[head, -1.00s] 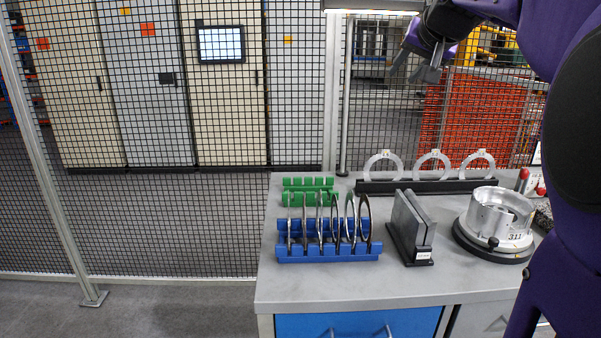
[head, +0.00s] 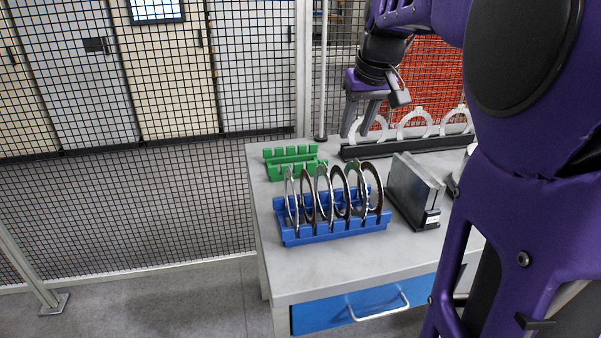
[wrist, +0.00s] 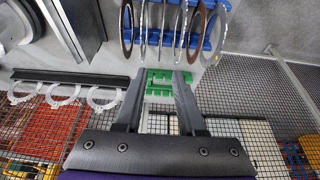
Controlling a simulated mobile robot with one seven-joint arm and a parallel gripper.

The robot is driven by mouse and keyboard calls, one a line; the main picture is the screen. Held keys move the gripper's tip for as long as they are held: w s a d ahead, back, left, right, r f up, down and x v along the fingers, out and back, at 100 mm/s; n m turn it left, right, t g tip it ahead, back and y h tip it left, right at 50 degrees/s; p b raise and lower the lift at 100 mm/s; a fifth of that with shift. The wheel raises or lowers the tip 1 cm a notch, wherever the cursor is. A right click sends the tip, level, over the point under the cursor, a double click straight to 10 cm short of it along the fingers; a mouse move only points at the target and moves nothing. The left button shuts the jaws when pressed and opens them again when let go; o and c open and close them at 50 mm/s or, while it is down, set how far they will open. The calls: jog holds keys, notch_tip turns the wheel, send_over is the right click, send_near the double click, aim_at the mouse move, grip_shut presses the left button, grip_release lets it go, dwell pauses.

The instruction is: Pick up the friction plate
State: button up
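Several thin ring plates stand upright in a blue slotted rack (head: 335,230), some silver and some with a darker brownish face. A brownish plate, which looks like a friction plate (head: 379,187), stands at the rack's right end. It also shows at the left end of the row in the wrist view (wrist: 127,30). My gripper (head: 360,122) is above and behind the rack, apart from the plates, with its fingers pointing down. In the wrist view its two fingers (wrist: 159,75) are spread with nothing between them.
A green slotted rack (head: 292,160) looks empty behind the blue one. A dark holder with grey slabs (head: 416,188) stands right of it. Pale rings (head: 414,123) stand on a black rail at the back. The tabletop in front of the blue rack is clear.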

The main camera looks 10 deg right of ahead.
jog(key=b, duration=0.2)
send_near(336, 169)
notch_tip(336, 169, down, 5)
jog(key=shift+b+x, duration=0.3)
jog(key=shift+x, duration=2.7)
grip_shut()
jog(key=shift+r, duration=0.1)
